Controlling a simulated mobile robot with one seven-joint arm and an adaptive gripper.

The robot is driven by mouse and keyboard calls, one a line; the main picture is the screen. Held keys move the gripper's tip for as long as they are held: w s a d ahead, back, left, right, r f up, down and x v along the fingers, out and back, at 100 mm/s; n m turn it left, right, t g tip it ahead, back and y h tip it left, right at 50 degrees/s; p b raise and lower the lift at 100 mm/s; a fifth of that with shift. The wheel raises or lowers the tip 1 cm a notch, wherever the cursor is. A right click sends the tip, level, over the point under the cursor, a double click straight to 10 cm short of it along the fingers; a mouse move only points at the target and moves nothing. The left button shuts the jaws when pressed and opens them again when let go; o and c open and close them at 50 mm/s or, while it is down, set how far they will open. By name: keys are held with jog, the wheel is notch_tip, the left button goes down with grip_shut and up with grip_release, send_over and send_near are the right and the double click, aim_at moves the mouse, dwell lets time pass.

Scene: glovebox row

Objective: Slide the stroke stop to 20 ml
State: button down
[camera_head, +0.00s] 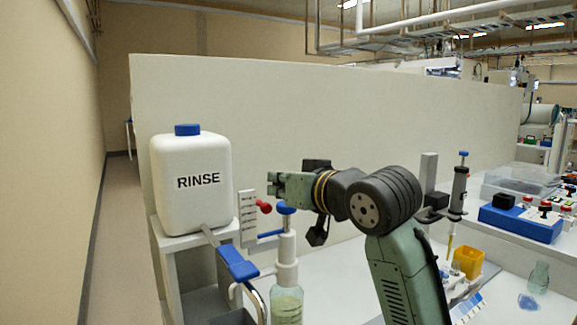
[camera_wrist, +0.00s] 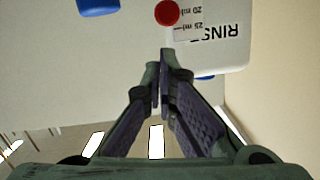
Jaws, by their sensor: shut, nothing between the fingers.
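The red knob of the stroke stop (camera_head: 263,206) sits beside a white upright scale plate (camera_head: 247,228) on the bottle dispenser. The dispenser has a blue top (camera_head: 286,208), a white body (camera_head: 287,262) and a clear bottle. In the wrist view the red knob (camera_wrist: 167,13) is at the top edge, beside the scale plate (camera_wrist: 200,22), whose marks read 20 ml and 25 ml. I cannot tell exactly which mark the knob stands at. My gripper (camera_head: 271,183) is shut and empty, just above the knob in the head view. Its fingertips (camera_wrist: 160,66) are apart from the knob.
A white RINSE container (camera_head: 190,180) with a blue cap stands on a white shelf behind the scale. A blue handle (camera_head: 240,265) is in front. To the right are a stand-held syringe (camera_head: 459,190), an orange cup (camera_head: 468,262) and a blue button box (camera_head: 520,222).

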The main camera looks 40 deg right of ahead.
aim_at(264, 206)
jog(key=shift+a+f, duration=0.15)
jog(key=shift+f, duration=0.45)
jog(key=shift+w+f+b, duration=0.1)
jog(key=shift+f+b, duration=0.3)
jog(key=shift+f, duration=0.3)
jog(key=shift+r, duration=0.1)
